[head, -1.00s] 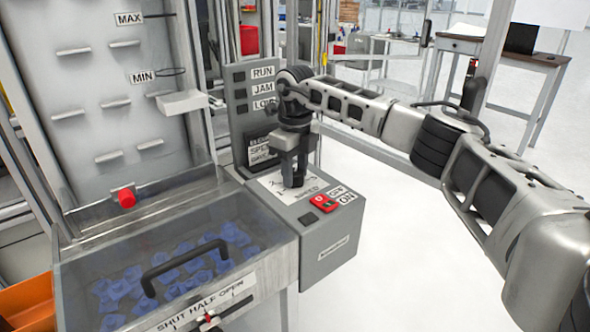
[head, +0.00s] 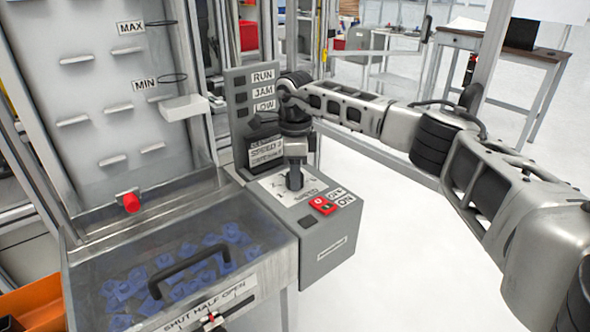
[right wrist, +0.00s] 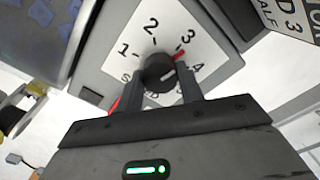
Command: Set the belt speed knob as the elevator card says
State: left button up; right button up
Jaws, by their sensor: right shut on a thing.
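The belt speed knob (right wrist: 158,72) is dark and round, on a white dial plate (right wrist: 135,68) numbered 1, 2, 3 and, partly covered, 4. A red mark shows at the knob's edge near the 3, and a short pale line lies on its face; the exact setting is hard to tell. My right gripper (head: 294,180) points down at the control box and is shut on the knob, one finger on each side. The elevator card (head: 266,150) stands behind the dial; in the right wrist view its visible part (right wrist: 290,14) reads "D 3" and "HALF". My left gripper is out of view.
A red power switch (head: 322,205) sits beside the dial on the grey control box (head: 325,250). A hopper with a black handle (head: 180,270) and blue parts stands to the left. A RUN, JAM, LOW panel (head: 240,110) rises behind. Floor at right is open.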

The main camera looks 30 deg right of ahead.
jog(key=shift+w+r+n, duration=0.1)
jog(key=shift+n, duration=1)
jog(key=o, duration=1)
notch_tip(320, 180, up, 16)
jog(key=shift+b, duration=0.35)
